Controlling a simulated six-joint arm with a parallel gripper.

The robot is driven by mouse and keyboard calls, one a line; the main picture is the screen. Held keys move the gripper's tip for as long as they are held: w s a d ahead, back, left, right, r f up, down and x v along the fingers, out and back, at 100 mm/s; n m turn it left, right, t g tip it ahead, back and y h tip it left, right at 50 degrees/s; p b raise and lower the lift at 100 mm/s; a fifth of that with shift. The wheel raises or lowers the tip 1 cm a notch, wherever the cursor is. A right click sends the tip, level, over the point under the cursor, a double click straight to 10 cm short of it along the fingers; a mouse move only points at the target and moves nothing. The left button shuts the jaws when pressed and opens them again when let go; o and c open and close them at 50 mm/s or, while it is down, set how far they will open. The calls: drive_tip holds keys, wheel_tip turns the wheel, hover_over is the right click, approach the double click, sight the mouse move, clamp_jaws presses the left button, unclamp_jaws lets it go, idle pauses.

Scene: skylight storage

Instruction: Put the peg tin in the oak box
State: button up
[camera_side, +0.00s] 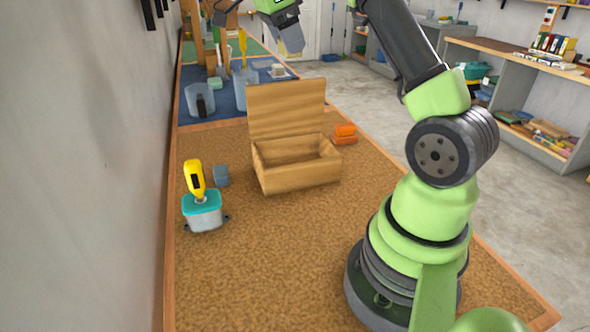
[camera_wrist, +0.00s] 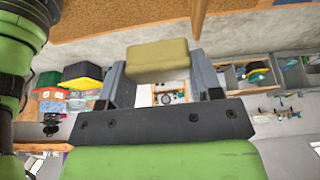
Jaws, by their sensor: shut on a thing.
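The oak box (camera_side: 297,172) stands on the cork-topped bench in the side view, with its lid raised at the back and its inside looking empty. My gripper (camera_side: 291,42) is at the top of the side view, high above and behind the box, partly cut off by the frame. In the wrist view my gripper (camera_wrist: 158,72) is shut on a smooth olive-yellow block, which looks to be the peg tin (camera_wrist: 158,56). It sits between the two grey fingers, clear of the bench.
A teal-lidded container (camera_side: 204,214) with a yellow-handled tool and a grey-blue block (camera_side: 221,175) stand left of the box. Orange blocks (camera_side: 344,134) lie to its right. Clear bins (camera_side: 199,100) stand on a blue mat behind. The front cork is clear.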

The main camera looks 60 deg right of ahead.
wheel_tip(320, 180, down, 28)
drive_tip(key=shift+r, duration=0.1)
idle(0.3)
drive_tip(key=o, duration=1)
drive_tip(key=shift+f, duration=0.2)
drive_tip(key=shift+c, duration=0.2)
